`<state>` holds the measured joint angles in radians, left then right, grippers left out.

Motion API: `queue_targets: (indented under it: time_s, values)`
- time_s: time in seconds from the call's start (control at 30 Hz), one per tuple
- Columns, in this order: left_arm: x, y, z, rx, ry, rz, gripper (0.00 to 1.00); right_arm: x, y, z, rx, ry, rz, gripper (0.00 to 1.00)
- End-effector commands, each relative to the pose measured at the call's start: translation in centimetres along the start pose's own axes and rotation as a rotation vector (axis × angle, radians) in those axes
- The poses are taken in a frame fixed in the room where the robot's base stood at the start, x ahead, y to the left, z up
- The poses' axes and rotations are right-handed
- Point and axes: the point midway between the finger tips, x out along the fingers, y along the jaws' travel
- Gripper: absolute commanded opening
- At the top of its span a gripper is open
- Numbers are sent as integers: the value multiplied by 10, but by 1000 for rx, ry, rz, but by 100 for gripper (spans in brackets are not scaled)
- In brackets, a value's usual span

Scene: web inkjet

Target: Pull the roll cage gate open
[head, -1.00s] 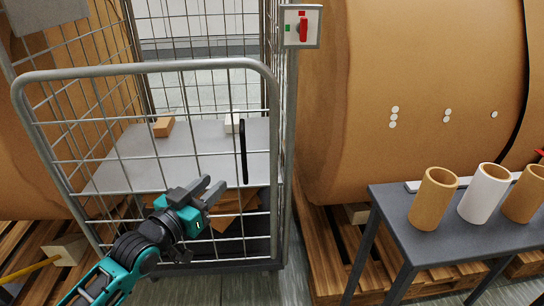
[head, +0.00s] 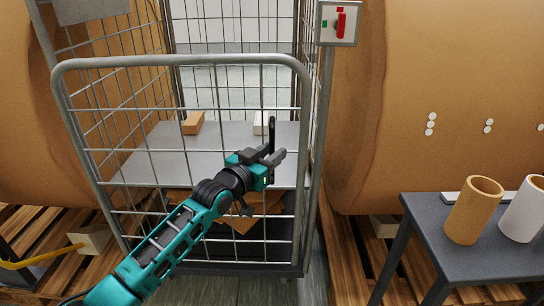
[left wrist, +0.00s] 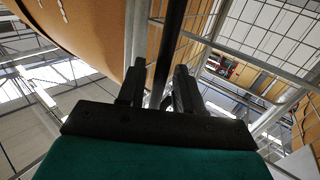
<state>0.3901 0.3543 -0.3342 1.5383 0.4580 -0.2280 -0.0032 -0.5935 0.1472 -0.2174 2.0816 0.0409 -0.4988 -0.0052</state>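The roll cage gate (head: 180,60) is the grey wire-mesh front panel with a rounded tube frame, and it stands across the cage front. Its upright black handle (head: 272,128) is near the gate's right side; the lower part is hidden behind my gripper. My left gripper (head: 276,156) is at the handle, with its fingers apart. In the left wrist view the black handle (left wrist: 170,40) runs between the two open fingers (left wrist: 158,88); I cannot tell if either touches it. My right gripper is not in view.
Inside the cage, a grey shelf (head: 150,172) bears a small brown box (head: 193,122) and a white one (head: 261,123). A switch box (head: 338,23) is at the cage's right post. A large brown roll (head: 430,70) and a dark table (head: 450,265) with tubes stand right.

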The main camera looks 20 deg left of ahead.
Motion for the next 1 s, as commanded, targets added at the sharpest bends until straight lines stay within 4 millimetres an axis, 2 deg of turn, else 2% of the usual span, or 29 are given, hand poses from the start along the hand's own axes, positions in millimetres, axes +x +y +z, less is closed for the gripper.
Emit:
queue_targets:
  time_s: [0.4,0.77,1.0]
  values:
    - [7,0,0,0,0,0,34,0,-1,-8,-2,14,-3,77]
    - [6,0,0,0,0,0,0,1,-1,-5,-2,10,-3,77]
    - [6,0,0,0,0,0,0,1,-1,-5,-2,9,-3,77]
